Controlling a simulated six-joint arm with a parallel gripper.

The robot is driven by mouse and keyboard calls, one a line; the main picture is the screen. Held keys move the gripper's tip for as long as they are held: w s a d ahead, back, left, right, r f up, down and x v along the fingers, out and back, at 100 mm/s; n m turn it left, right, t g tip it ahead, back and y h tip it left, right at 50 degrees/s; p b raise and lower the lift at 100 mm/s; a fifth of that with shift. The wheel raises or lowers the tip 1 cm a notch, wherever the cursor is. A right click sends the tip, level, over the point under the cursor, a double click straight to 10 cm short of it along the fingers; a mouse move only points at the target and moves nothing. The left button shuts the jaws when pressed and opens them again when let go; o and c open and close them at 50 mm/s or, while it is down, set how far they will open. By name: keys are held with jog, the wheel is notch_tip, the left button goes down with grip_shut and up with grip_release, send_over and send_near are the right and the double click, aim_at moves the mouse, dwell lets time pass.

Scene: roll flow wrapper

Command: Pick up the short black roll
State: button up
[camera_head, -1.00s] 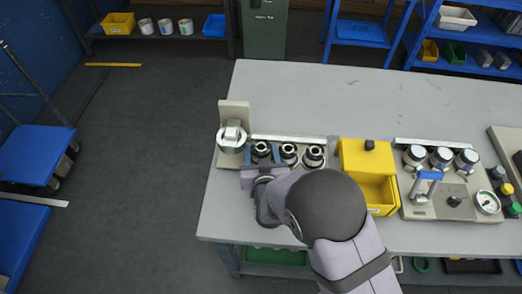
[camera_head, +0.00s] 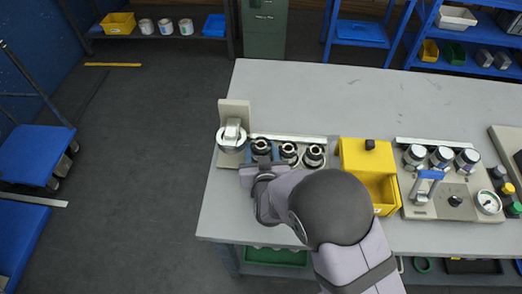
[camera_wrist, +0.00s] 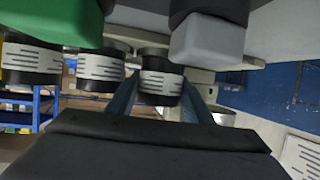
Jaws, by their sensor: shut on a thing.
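Three dark rolls with pale tops stand in a row on a light fixture beside the yellow bin. The leftmost, which I take as the short black roll (camera_head: 261,145), is between the blue fingers of my gripper (camera_head: 262,156). In the wrist view the same black roll (camera_wrist: 160,84), with a white label, sits between the fingers (camera_wrist: 160,101), which are shut on it. The middle roll (camera_head: 289,152) and right roll (camera_head: 313,156) stand apart from my gripper. The held roll's underside and any gap beneath it cannot be made out.
A pale roll on an upright holder (camera_head: 231,137) stands close to the left of my gripper. The yellow bin (camera_head: 378,154) is right of the row. A fixture with a gauge (camera_head: 487,202) is farther right. The back of the grey table (camera_head: 300,95) is clear.

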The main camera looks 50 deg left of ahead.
jog(key=s+d, duration=0.1)
jog(key=s+d+b, duration=0.1)
jog(key=d, duration=0.1)
jog(key=shift+r, duration=0.1)
jog(key=shift+s+d+r, duration=0.1)
jog(key=shift+s+r, duration=0.05)
jog(key=shift+r, duration=0.45)
notch_tip(320, 180, up, 13)
jog(key=shift+f, duration=0.1)
dwell(0.7)
